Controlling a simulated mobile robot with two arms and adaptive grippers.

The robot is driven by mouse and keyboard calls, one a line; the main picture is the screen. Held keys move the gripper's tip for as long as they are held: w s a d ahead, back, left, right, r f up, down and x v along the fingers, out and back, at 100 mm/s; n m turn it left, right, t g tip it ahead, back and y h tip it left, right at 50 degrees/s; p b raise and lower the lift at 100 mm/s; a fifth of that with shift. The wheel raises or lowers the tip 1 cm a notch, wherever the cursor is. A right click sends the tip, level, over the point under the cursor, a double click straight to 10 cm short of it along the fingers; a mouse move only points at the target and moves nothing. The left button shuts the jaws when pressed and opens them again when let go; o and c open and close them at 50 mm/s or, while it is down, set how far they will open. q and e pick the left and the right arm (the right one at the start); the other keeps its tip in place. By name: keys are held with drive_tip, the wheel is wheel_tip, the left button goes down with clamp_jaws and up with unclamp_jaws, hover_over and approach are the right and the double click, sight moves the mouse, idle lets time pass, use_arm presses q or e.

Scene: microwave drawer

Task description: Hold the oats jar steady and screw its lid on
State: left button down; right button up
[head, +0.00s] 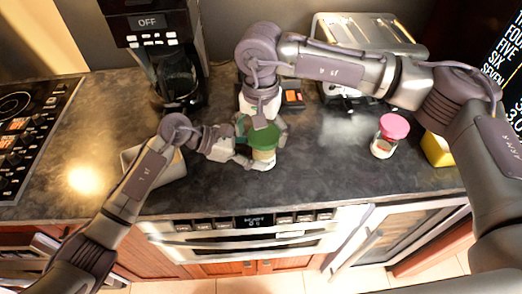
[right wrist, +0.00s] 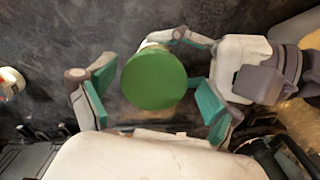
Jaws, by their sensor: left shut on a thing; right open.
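The oats jar (head: 264,157) stands on the dark counter near its front edge, with a green lid (head: 265,138) on top. My left gripper (head: 248,158) comes in from the left and is shut on the jar's body, below the lid. My right gripper (head: 262,127) is above the jar, pointing down and open. In the right wrist view the round green lid (right wrist: 154,79) lies between its two spread fingers, with a gap on each side. Part of my left gripper (right wrist: 192,40) shows beyond the lid. I cannot tell how tightly the lid sits.
A jar with a pink lid (head: 393,127) stands to the right, with a yellow object (head: 437,150) beyond it. A coffee maker (head: 157,40) and a toaster (head: 370,32) are at the back. A pale container (head: 163,172) is behind my left arm. A stovetop (head: 25,115) is far left.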

drive_tip(key=n, duration=0.7)
drive_tip(key=shift+s, duration=0.2)
drive_tip(key=shift+w+n, duration=0.1)
drive_tip(key=shift+n, duration=0.3)
